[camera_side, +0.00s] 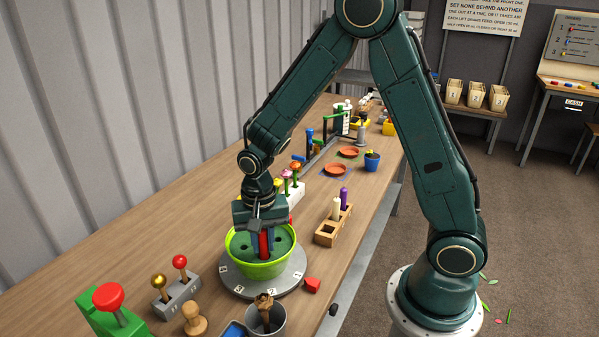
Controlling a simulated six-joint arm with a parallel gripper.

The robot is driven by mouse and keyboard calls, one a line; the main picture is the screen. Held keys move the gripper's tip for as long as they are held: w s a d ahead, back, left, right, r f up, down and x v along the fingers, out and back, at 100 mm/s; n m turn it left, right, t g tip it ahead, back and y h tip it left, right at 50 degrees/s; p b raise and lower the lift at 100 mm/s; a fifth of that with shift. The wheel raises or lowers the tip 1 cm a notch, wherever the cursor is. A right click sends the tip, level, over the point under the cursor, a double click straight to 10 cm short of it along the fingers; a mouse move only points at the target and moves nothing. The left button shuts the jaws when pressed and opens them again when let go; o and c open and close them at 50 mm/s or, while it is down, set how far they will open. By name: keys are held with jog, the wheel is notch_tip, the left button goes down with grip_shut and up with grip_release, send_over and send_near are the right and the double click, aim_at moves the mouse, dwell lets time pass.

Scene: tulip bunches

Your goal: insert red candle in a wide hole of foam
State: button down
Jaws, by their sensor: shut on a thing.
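My gripper (262,240) points down over the lime green bowl (262,268), shut on a red candle (264,246). The candle is upright between the fingers, and its lower end is at or just above the dark green foam (284,243) in the bowl. I cannot tell whether its tip is in a hole. One dark hole shows in the foam left of the candle; the gripper hides others. The bowl stands on a grey round turntable (291,281) with small numbered labels.
A wooden block (327,233) holds a cream candle (336,208) and a purple candle (344,198). A red piece (312,285) lies right of the turntable. A grey cup (266,318) and a knobbed block (176,295) stand in front. Potted flowers stand behind.

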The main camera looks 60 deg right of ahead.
jog(key=shift+f, duration=0.7)
jog(key=c, duration=1.2)
grip_release()
jog(key=shift+r, duration=0.15)
notch_tip(320, 180, up, 14)
jog(key=shift+f, duration=0.2)
jog(key=shift+s+r, duration=0.1)
jog(key=s+d+r+n+t, duration=0.1)
jog(key=s+r+n, duration=0.3)
jog(key=s, duration=0.5)
jog(key=s+d+r+n+t, duration=0.1)
jog(key=s+r+n+t, duration=0.3)
jog(key=s, duration=0.4)
jog(key=shift+s+r+n+t, duration=0.3)
jog(key=shift+s+r+n, duration=0.15)
jog(key=shift+n, duration=0.45)
